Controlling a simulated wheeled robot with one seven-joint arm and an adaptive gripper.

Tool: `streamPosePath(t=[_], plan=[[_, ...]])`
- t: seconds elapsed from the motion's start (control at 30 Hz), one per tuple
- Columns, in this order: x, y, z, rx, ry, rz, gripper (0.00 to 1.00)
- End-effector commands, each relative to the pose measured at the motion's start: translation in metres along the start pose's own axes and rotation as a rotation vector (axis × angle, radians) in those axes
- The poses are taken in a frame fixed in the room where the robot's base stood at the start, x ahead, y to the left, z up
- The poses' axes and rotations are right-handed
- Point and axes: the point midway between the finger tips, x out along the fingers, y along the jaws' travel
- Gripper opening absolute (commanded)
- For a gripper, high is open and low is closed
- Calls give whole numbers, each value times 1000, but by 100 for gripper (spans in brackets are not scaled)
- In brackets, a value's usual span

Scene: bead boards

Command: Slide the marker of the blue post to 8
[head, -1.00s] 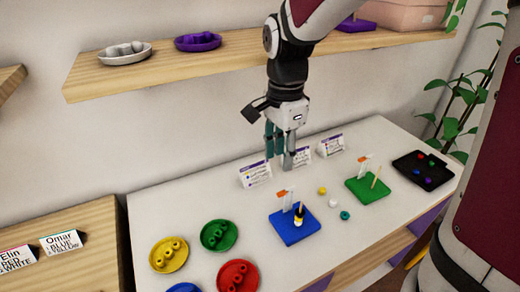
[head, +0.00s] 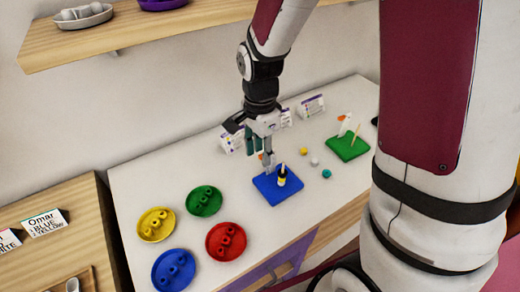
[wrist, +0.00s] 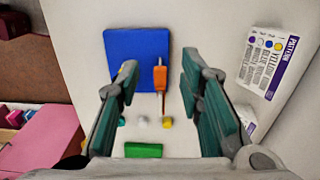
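The blue board (head: 268,185) lies on the white table, with a dark post (head: 282,176) carrying yellow and dark beads. The board also shows in the wrist view (wrist: 137,48). An orange marker (wrist: 160,78) shows there near the board's right edge, on a thin upright scale seen nearly end-on. My gripper (head: 261,162) is above the board's back edge, fingers pointing down. In the wrist view its fingers (wrist: 160,85) are spread, with the orange marker between them and touching neither. The left finger covers part of the board. The scale's numbers cannot be read.
A green board (head: 347,149) stands to the right, with loose yellow (head: 303,151), white (head: 314,161) and teal (head: 326,174) beads between. Yellow (head: 156,224), green (head: 204,201), red (head: 226,241) and blue (head: 173,270) dishes lie left. Pattern cards (head: 311,105) stand behind.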

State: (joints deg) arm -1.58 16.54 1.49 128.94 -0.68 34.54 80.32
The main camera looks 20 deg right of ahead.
Motion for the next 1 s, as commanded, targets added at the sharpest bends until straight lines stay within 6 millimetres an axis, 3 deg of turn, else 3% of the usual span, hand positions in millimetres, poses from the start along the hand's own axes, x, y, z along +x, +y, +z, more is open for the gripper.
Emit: streamPosePath(t=[0.1,0.23,0.27,1.0], plan=[[0,0,0,0,0,0,32],[0,0,0,0,0,0,2],[0,0,0,0,0,0,0],[9,0,0,0,1,-1,0]])
